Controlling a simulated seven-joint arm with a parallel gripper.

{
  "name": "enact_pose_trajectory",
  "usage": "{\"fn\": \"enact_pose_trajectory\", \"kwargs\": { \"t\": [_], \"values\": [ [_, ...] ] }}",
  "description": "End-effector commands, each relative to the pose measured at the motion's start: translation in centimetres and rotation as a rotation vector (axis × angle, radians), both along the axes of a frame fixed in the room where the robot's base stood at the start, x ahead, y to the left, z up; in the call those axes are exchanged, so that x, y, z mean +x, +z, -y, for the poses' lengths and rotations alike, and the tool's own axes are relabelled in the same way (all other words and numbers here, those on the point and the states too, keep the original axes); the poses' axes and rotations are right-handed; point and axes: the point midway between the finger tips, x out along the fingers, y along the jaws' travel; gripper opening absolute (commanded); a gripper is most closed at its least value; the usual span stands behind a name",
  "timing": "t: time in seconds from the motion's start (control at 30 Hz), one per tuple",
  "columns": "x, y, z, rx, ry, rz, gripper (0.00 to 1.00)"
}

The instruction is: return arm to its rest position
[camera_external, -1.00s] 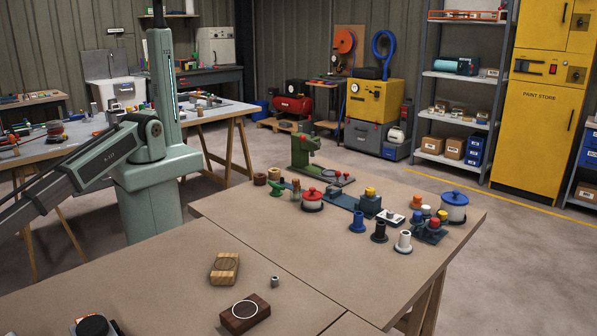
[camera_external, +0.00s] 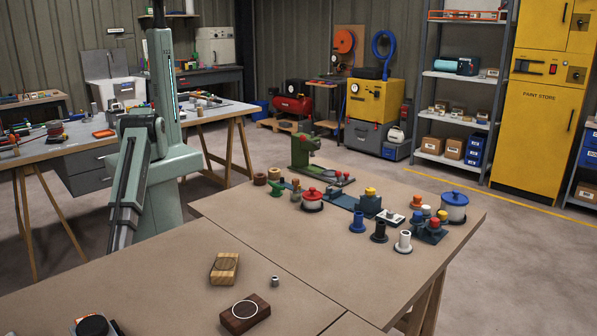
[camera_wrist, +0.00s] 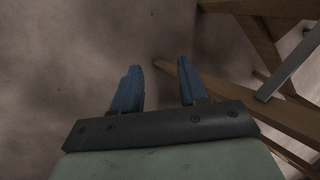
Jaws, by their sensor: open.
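My gripper (camera_wrist: 160,88) shows in the wrist view with its two blue fingers apart and nothing between them. It points down over bare floor. In the external view my arm (camera_external: 128,187) is folded steeply down beside my green column, left of the near worktable (camera_external: 170,270). I cannot make out the gripper's fingers there.
Wooden trestle legs (camera_wrist: 265,40) stand at the right of the wrist view, one close to the right finger. A striped wooden block (camera_external: 224,268), a dark block (camera_external: 245,314) and a small grey cylinder (camera_external: 275,282) lie on the near worktable. The floor beneath the gripper looks clear.

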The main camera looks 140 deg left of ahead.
Motion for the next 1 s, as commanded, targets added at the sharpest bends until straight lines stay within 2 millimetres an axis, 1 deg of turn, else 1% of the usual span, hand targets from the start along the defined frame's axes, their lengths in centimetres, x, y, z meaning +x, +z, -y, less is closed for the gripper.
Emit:
{"fn": "enact_pose_trajectory", "kwargs": {
  "t": [0.03,0.1,0.27,0.4,0.5,0.6,0.8,1.0],
  "values": [
    [-0.5,0.2,-2.3,0.004,0.037,-0.020,0.43],
    [-1.0,0.3,-4.8,0.007,0.080,-0.049,0.43],
    [-2.8,0.5,-10.1,0.009,0.179,-0.112,0.43],
    [-4.8,0.9,-14.3,0.004,0.267,-0.168,0.43],
    [-6.4,1.2,-16.9,-0.002,0.328,-0.209,0.43],
    [-8.2,1.7,-19.3,-0.013,0.391,-0.249,0.43],
    [-12.1,2.8,-23.2,-0.041,0.516,-0.329,0.43],
    [-16.1,4.1,-26.0,-0.079,0.632,-0.402,0.43]
  ]
}}
